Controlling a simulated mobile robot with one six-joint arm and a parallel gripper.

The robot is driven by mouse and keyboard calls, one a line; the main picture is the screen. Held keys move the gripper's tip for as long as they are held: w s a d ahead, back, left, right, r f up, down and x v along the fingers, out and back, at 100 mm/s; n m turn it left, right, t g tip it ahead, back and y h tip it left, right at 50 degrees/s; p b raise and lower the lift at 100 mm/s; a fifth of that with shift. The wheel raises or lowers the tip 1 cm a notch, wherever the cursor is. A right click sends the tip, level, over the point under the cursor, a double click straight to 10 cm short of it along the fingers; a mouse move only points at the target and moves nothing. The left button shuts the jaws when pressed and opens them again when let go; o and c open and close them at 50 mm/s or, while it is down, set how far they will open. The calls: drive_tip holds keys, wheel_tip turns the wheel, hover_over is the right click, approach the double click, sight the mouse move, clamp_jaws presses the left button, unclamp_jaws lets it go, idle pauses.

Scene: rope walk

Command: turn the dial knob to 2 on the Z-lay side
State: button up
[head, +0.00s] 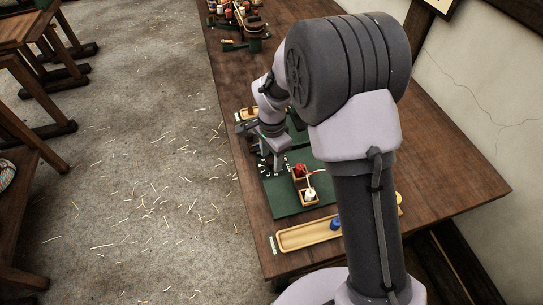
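A dark green board (284,207) lies on the wooden table, below and right of my gripper. Small white marks (264,174) show on its upper left part, close under the gripper; they are too small to read. My gripper (272,163) points down over that part of the board, at the table's left side. I cannot make out the dial knob; it may be hidden under or behind the gripper. Whether the fingers touch anything, and how far apart they are, is too small and dark to tell.
A small wooden box (306,202) with a red and a white item stands on the board. A long wooden tray (308,236) lies nearer, with a blue item (335,224) by it. Another tray (248,113) lies beyond the gripper. The table's right side (455,170) is clear.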

sight(272, 161)
wheel_tip(272, 161, up, 17)
drive_tip(key=p, duration=0.6)
drive_tip(key=shift+r, duration=0.2)
drive_tip(key=shift+s, duration=0.1)
drive_tip(key=s+d+r+n+t, duration=0.1)
drive_tip(key=s+d+r, duration=0.1)
drive_tip(key=r, duration=0.2)
drive_tip(key=s+d+r+n, duration=0.1)
drive_tip(key=s+d+r, duration=0.1)
drive_tip(key=s+r, duration=0.15)
drive_tip(key=s+d+r+n+t+y+b, duration=0.1)
drive_tip(key=s+d+r+n+t, duration=0.1)
drive_tip(key=s, duration=0.6)
drive_tip(key=s+d+r+n+t+b, duration=0.1)
drive_tip(key=s+d, duration=0.3)
drive_tip(key=s, duration=0.5)
drive_tip(key=shift+s+r+n+t+y, duration=0.25)
drive_tip(key=shift+r+n+t+y, duration=0.25)
drive_tip(key=shift+n+t, duration=0.3)
